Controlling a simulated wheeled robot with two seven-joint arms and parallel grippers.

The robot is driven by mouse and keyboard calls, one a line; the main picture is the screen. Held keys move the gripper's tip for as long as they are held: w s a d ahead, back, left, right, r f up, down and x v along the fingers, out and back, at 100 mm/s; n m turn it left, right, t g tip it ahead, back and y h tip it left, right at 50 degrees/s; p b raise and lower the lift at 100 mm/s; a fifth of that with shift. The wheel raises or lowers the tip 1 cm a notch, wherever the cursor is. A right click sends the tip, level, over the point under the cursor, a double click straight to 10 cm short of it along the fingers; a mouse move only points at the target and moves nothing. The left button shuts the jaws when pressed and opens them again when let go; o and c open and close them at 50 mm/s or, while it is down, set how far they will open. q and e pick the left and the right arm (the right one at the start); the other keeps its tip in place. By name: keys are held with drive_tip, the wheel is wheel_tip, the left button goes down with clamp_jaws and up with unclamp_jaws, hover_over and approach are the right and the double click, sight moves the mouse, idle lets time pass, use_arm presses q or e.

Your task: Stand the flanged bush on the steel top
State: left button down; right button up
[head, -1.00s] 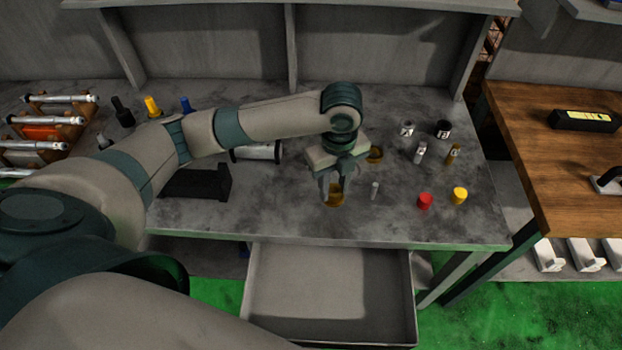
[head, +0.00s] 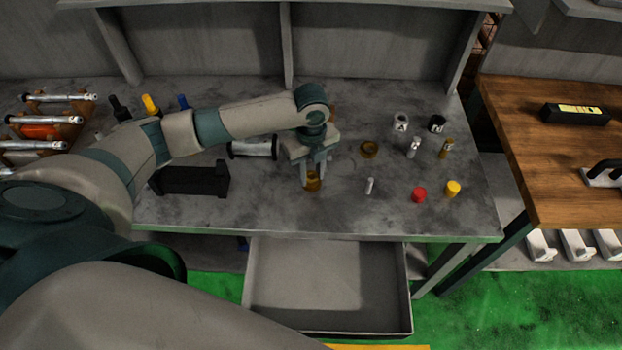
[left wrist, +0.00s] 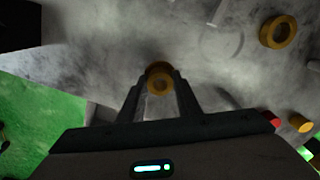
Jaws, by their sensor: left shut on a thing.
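The flanged bush (head: 313,182) is a small brass-coloured part with a hole through it. My left gripper (head: 314,173) is shut on it, over the front middle part of the steel top (head: 270,208). In the left wrist view the bush (left wrist: 160,78) shows between the two fingertips (left wrist: 160,88), its round end and bore facing the camera. I cannot tell whether its lower end touches the top. My right gripper is in neither view.
A brass ring (head: 369,149) lies right of the gripper, with a small pale pin (head: 369,186) nearer the front. Red (head: 419,194) and yellow (head: 453,188) pieces stand further right. A black block (head: 190,180) lies left. An open drawer (head: 330,325) juts out below the front edge.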

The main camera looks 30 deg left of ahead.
sight(311, 181)
use_arm(q)
wheel_tip(311, 181, down, 3)
drive_tip(key=shift+r+p, duration=0.1)
drive_tip(key=shift+p, duration=0.5)
drive_tip(key=shift+f, duration=0.25)
drive_tip(key=shift+f, duration=0.1)
drive_tip(key=c, duration=1.3)
unclamp_jaws()
wheel_tip(311, 181, up, 12)
drive_tip(key=b, duration=0.3)
drive_tip(key=shift+b, duration=0.4)
